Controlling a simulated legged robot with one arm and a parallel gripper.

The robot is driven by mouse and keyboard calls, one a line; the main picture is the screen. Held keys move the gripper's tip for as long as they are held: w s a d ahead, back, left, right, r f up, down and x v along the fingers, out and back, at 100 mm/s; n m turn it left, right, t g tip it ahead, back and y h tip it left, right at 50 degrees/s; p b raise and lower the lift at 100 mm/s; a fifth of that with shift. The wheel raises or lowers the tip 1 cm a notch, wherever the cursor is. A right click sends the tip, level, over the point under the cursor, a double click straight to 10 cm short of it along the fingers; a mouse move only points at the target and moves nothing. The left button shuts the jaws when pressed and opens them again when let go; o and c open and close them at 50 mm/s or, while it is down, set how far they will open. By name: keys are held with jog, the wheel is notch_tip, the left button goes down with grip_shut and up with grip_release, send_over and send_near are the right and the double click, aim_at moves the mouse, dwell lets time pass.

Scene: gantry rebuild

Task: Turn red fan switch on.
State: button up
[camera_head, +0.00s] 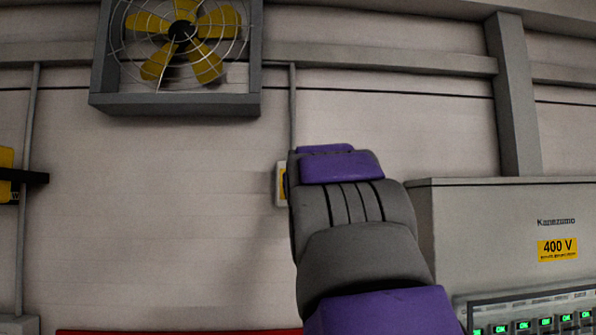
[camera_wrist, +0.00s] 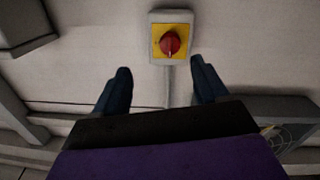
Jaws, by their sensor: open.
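The red fan switch (camera_wrist: 171,43) is a round red knob on a yellow plate in a pale grey wall box, at top centre of the wrist view. A small pale mark shows at the knob's lower edge in that view. My gripper (camera_wrist: 160,64) is open and empty, its two dark blue fingers spread toward the wall, with the switch past the tips, nearer the right finger. The fingers do not appear to touch the box. In the head view only the left edge of the switch box (camera_head: 281,184) shows; my arm hides the knob and my gripper.
A yellow-bladed caged fan (camera_head: 180,32) hangs on the wall at upper left, with a conduit running down toward the switch box. A grey cabinet (camera_head: 480,215) marked 400 V stands at right. The wall left of my arm is mostly bare.

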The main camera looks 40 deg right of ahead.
jog(key=w+a+r, duration=0.2)
jog(key=a, duration=0.3)
jog(key=w+d+p, duration=0.2)
jog(key=w+d, duration=0.3)
jog(key=d, duration=0.5)
jog(key=w+p, duration=0.3)
jog(key=w, duration=0.4)
jog(key=shift+d+h+p, duration=0.2)
jog(key=shift+h+p, duration=0.1)
jog(key=shift+p, duration=0.05)
jog(key=shift+s+d, duration=0.2)
jog(key=shift+d, duration=0.35)
jog(key=shift+c, duration=1)
jog(key=shift+d+f, duration=0.15)
jog(key=shift+d, duration=0.45)
jog(key=shift+c, duration=1.4)
jog(key=shift+w+a, duration=0.2)
jog(key=shift+a, duration=0.15)
jog(key=c, duration=0.4)
jog(key=shift+d, duration=0.1)
jog(key=shift+c, duration=0.9)
